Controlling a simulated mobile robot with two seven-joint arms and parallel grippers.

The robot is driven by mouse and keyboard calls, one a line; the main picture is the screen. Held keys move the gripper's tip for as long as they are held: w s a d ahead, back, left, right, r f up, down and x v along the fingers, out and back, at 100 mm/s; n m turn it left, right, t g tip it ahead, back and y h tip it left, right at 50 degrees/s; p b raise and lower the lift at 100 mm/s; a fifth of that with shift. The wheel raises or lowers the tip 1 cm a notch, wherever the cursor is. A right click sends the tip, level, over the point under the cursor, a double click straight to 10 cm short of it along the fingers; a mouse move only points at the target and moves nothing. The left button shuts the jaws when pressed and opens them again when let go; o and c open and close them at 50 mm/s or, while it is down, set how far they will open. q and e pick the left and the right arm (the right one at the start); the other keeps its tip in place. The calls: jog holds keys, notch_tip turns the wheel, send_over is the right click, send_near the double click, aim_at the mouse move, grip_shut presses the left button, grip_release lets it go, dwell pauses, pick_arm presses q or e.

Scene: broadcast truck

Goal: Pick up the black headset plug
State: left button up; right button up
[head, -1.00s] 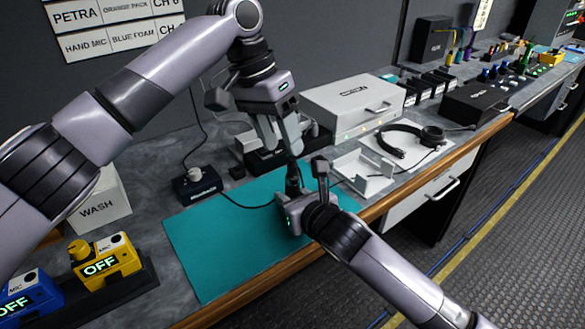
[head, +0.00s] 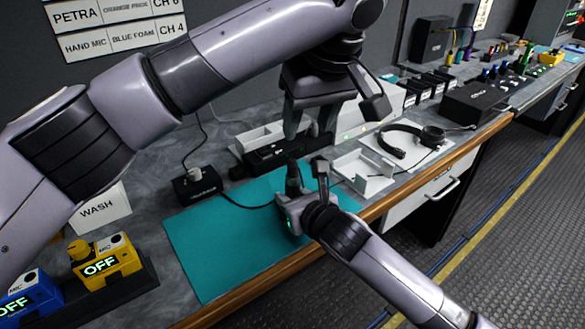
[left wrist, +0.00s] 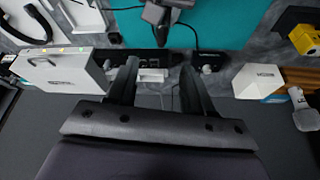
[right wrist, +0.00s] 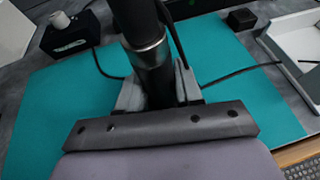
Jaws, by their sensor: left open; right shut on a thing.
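My right gripper (head: 306,190) is shut on an upright black cylindrical connector (head: 293,178), low over the teal mat. In the right wrist view this connector (right wrist: 150,62) has a silver ring and stands between the fingers. Black cables pass close to it, one on each side; whether it is the headset plug I cannot tell for sure. My left gripper (head: 310,125) is open and empty, above the black unit (head: 275,155) behind the mat. In the left wrist view its fingers (left wrist: 158,85) are spread apart. The black headset (head: 410,140) lies on a white pad.
The teal mat (head: 225,245) is mostly bare. A small black box (head: 195,185) with a cable stands at its back left. A white tray (head: 365,178) lies to the right. Yellow (head: 105,258) and blue mic units stand front left, near the WASH box (head: 100,210).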

aim_at(293, 161)
pick_arm(q)
jog(key=x, duration=1.2)
jog(key=shift+w+a+r, duration=0.1)
jog(key=shift+a, duration=0.15)
grip_shut()
